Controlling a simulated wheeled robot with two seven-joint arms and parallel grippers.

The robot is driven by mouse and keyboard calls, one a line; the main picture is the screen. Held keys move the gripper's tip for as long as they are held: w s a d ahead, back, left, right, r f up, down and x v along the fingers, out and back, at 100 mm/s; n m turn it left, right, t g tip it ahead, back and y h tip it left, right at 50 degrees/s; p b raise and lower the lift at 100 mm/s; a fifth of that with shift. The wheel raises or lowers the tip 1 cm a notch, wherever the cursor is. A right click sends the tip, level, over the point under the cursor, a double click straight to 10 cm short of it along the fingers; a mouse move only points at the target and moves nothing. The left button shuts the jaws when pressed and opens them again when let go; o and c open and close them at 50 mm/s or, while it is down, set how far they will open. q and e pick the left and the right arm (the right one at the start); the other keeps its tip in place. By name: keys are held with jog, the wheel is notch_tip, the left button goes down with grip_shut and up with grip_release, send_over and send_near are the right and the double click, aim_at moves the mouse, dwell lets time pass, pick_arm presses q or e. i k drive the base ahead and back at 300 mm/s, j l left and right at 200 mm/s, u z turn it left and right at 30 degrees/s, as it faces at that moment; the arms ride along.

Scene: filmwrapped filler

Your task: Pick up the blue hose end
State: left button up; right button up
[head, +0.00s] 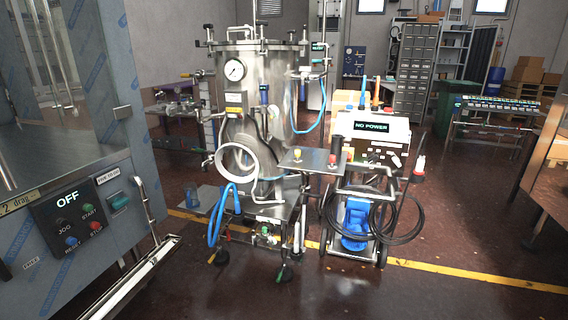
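A blue hose (215,217) hangs in an arch at the lower left front of the steel tank (265,85), below a white ring-shaped port (221,160). One leg of the arch drops toward the tank's base frame; I cannot tell which tip is a free end. A second, thinner blue hose (322,112) curves down from fittings on the tank's right side; its lower end runs in close to the tank. Neither of my grippers shows in the head view.
A wheeled cart (385,135) with a "NO POWER" display, coiled black cable (405,225) and blue pump (356,222) stands right of the tank. A machine with an "OFF" panel (75,215) fills the left. The front floor is clear.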

aim_at(237, 208)
jog(key=i, duration=0.6)
jog(key=i+u, duration=0.1)
jog(key=i, duration=0.45)
jog(key=i+l+u, duration=0.1)
jog(key=i, duration=0.5)
jog(key=i+l, duration=0.15)
jog(key=i, duration=0.4)
jog(key=i+l+u, duration=0.1)
jog(key=i, duration=0.5)
